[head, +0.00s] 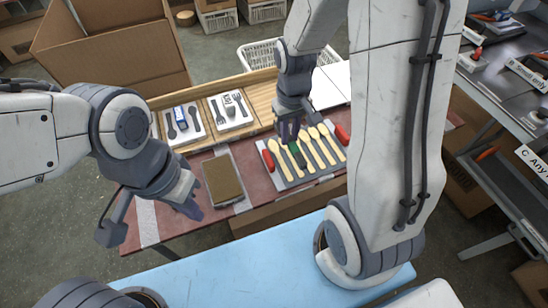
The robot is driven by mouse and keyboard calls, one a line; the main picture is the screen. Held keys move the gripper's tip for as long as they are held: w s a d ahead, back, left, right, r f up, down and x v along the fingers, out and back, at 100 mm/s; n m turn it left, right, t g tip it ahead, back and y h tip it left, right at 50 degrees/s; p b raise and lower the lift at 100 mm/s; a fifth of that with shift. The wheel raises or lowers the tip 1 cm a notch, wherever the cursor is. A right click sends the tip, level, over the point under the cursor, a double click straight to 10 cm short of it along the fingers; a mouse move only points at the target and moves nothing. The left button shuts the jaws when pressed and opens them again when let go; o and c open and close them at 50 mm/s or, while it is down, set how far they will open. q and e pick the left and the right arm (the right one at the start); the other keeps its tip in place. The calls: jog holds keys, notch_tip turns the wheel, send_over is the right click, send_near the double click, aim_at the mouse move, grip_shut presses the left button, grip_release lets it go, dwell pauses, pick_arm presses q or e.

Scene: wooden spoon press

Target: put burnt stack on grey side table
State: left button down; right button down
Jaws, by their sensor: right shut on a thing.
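A dark brown flat stack (222,180) lies on a grey plate-like base on the reddish table; I cannot tell whether it is the burnt stack. My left gripper (188,207) is just left of it, pointing down, and its finger gap is not clear. My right gripper (289,134) is over a grey tray (312,172) of pale wooden spoons (314,147). It is shut on a dark green thing (297,156) among the spoons, partly hidden by the fingers. A grey surface (508,85) with labels and tools stands at the right edge, possibly the grey side table.
Red clamps (268,160) sit at the tray's ends. Wooden trays with cutlery sets (183,123) are behind. A large open cardboard box (115,60) stands at the back left. A light blue surface (260,262) is in front. Wire baskets (217,18) are on the floor.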

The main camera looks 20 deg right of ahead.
send_over(255, 167)
notch_tip(255, 167, down, 6)
jog(key=shift+d+r, duration=0.15)
jog(key=shift+r, duration=0.1)
jog(key=shift+f, duration=2.05)
jog(key=shift+f, duration=0.2)
jog(key=c, duration=1.1)
grip_release()
